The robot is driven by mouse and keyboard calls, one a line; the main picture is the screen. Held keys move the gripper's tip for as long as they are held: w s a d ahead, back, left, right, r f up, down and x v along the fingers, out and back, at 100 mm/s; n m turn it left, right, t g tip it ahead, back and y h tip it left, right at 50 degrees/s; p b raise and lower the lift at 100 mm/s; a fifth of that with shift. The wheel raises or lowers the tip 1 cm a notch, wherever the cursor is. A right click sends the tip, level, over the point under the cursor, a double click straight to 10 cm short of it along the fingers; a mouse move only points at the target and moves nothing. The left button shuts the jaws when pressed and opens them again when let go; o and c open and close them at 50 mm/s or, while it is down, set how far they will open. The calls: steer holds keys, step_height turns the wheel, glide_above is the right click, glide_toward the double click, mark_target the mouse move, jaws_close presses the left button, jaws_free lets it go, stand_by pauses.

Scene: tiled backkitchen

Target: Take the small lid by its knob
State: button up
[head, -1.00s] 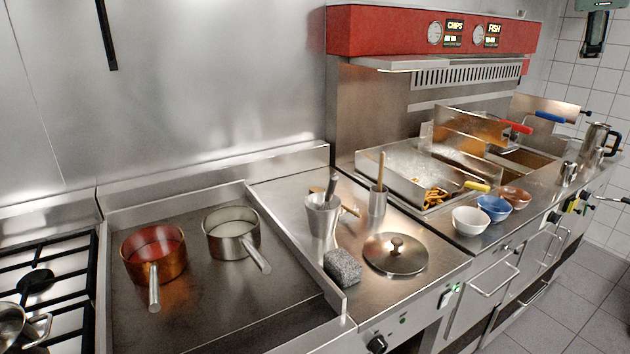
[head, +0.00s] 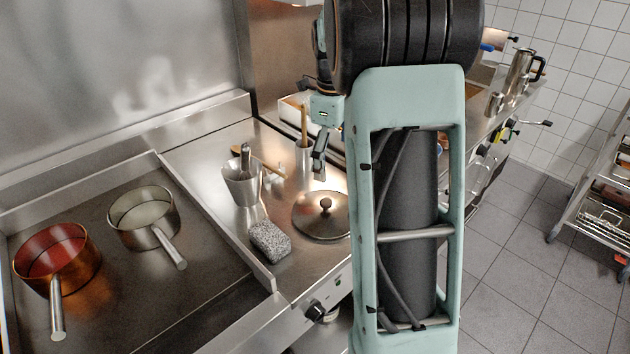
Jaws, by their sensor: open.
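The small round metal lid (head: 310,224) lies flat on the steel counter, its dark knob (head: 326,204) pointing up. My arm covers its right edge. My gripper (head: 319,168) hangs above and slightly left of the knob in the picture, pointing down, apart from the lid. It is open with nothing seen in it. My arm hides part of the gripper, and the exact height over the knob is hard to judge.
A grey stone-like block (head: 269,239) sits left of the lid. A metal pot with a pestle-like tool (head: 241,185) and a cup with a wooden handle (head: 303,157) stand behind. A copper pan (head: 57,262) and a steel pan (head: 143,222) stand on the griddle at left.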

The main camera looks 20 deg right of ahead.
steer(key=f, duration=0.1)
steer(key=a+f, duration=0.1)
steer(key=y, duration=0.1)
steer(key=shift+s+a+f+g, duration=0.3)
steer(key=shift+a+f+g, duration=0.1)
glide_above(326, 202)
step_height(326, 202, down, 5)
steer(key=shift+r, duration=0.15)
steer(key=shift+w+f, duration=0.1)
steer(key=shift+f, duration=2.65)
steer(key=shift+c, duration=0.3)
